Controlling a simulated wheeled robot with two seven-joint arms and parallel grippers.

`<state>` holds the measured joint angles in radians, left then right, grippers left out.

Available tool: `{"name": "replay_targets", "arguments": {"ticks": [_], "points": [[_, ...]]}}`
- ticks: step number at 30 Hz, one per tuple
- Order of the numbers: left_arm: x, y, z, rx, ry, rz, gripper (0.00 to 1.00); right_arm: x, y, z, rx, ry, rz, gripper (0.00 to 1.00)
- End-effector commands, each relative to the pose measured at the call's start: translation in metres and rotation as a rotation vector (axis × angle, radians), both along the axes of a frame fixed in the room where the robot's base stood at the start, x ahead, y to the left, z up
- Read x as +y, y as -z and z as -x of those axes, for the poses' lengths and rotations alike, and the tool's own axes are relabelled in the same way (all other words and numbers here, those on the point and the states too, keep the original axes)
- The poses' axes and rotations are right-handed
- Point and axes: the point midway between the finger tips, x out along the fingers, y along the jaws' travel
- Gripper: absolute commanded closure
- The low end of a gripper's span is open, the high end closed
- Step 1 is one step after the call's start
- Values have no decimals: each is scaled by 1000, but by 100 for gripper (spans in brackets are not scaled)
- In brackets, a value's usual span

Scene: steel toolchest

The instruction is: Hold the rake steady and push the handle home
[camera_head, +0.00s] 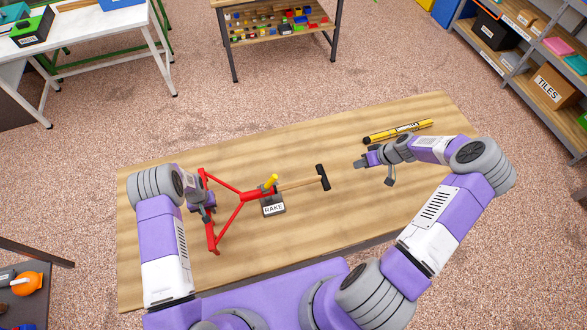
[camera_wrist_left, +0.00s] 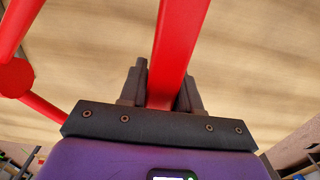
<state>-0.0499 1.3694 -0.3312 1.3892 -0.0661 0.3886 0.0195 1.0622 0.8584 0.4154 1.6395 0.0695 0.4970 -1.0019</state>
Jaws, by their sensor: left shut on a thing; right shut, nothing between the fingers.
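The red rake (camera_head: 236,207) lies at the left of the wooden table, its red head bar at the left and its arms joining near the middle. My left gripper (camera_head: 207,202) is shut on the red bar of the rake; the left wrist view shows the red bar (camera_wrist_left: 173,50) between the two dark fingers. The wooden handle (camera_head: 298,183) runs right from the rake's joint and ends in a black crosspiece (camera_head: 323,177). How deep it sits is too small to tell. My right gripper (camera_head: 362,163) is shut and empty, right of the crosspiece and apart from it.
A grey stand labelled RAKE (camera_head: 273,209) with a yellow piece (camera_head: 271,182) is at the rake's joint. A yellow and black tube (camera_head: 398,131) lies at the table's back right. The wooden table (camera_head: 290,150) is clear behind the rake.

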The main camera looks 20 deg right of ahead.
Motion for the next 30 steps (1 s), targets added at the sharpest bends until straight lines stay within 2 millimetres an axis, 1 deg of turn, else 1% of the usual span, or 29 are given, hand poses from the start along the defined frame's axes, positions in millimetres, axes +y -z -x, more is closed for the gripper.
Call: {"name": "replay_targets", "arguments": {"ticks": [1, 3, 4, 9, 10, 17, 20, 23, 26, 30], "points": [[-1, 3, 3, 7, 1, 2, 100, 0, 1, 0, 0, 0, 0, 100], [-1, 3, 3, 6, 1, 1, 100, 0, 1, 0, 0, 0, 0, 100], [-2, 2, 2, 3, 1, 3, 66, 0, 1, 0, 0, 0, 0, 100], [-1, 1, 1, 2, 0, 1, 40, 0, 1, 0, 0, 0, 0, 100], [-1, 1, 1, 1, 0, 1, 38, 0, 1, 0, 0, 0, 0, 100], [1, 2, 2, 4, 0, -1, 38, 0, 0, 0, 0, 0, 0, 100], [1, -2, 1, 2, 0, -1, 38, 0, 0, 0, 0, 0, 0, 100], [1, -13, 0, 0, 0, -1, 38, 0, 0, 0, 0, 0, 0, 100], [0, -32, -1, -3, 0, 0, 38, 0, 0, 0, 0, 0, 0, 100], [0, -62, -1, -3, 0, 0, 38, 0, 0, 0, 0, 0, 0, 100]]}}
